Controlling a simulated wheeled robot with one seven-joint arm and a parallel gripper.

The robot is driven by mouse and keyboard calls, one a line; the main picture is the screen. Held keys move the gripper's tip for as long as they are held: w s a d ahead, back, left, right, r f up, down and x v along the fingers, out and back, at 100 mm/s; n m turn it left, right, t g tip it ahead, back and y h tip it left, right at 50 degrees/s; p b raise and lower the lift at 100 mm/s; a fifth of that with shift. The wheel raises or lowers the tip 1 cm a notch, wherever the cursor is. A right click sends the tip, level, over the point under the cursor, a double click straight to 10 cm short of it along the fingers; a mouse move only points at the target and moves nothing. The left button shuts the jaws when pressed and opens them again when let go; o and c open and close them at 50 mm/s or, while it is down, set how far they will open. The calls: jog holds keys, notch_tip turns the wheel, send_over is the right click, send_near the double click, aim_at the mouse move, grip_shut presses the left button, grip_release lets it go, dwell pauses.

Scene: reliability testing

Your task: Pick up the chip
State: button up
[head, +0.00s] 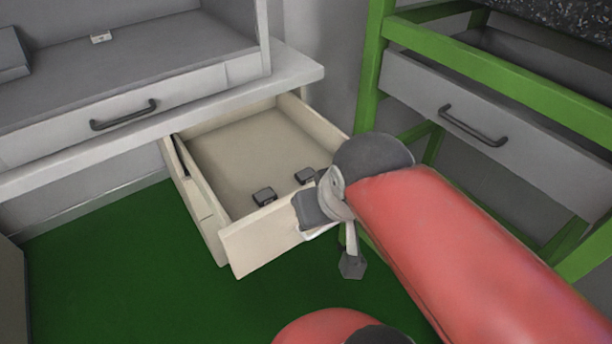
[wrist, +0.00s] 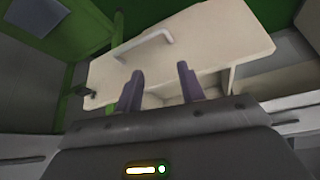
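No object is clearly recognisable as the chip. Two small dark blocks, one at left (head: 264,196) and one at right (head: 305,176), sit inside the open cream drawer (head: 255,245), close to its front panel. A small white item (head: 101,37) lies on the grey shelf; I cannot tell whether any of these is the chip. My gripper (head: 335,220) is just outside the drawer's front right corner, partly hidden by my wrist. In the wrist view, my gripper (wrist: 160,88) has its two fingers apart with nothing held. The drawer front with a pale handle (wrist: 147,44) lies beyond them.
A grey cabinet with a closed drawer and dark handle (head: 124,115) stands at left. A green-framed bench (head: 480,70) with a grey drawer (head: 490,130) stands close at right. The green floor (head: 110,260) is clear at front left.

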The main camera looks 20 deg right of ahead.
jog(key=shift+o, duration=1.2)
jog(key=shift+w, duration=0.35)
jog(key=o, duration=0.4)
jog(key=w+d+f+n+g+b, duration=0.1)
jog(key=w+b, duration=0.4)
jog(key=w, duration=0.6)
jog(key=shift+w+d+g+h+b, duration=0.35)
jog(key=shift+d+g+b, duration=0.1)
jog(key=shift+g, duration=0.55)
jog(key=n+g+b, duration=0.1)
jog(key=g+b, duration=0.1)
jog(key=b, duration=0.2)
send_near(306, 174)
jog(key=shift+s+f, duration=0.2)
jog(key=shift+s, duration=0.05)
jog(key=shift+w+d+f+n+g, duration=0.15)
jog(key=shift+w+f+n+g, duration=0.05)
jog(key=shift+w+n+g, duration=0.1)
jog(key=shift+f, duration=0.3)
jog(key=shift+w+d+f+b, duration=0.1)
jog(key=shift+f+b, duration=0.25)
jog(key=shift+f, duration=1.35)
jog(key=shift+w+d+f+b, duration=0.1)
jog(key=shift+f+b, duration=0.2)
jog(key=shift+f, duration=1.45)
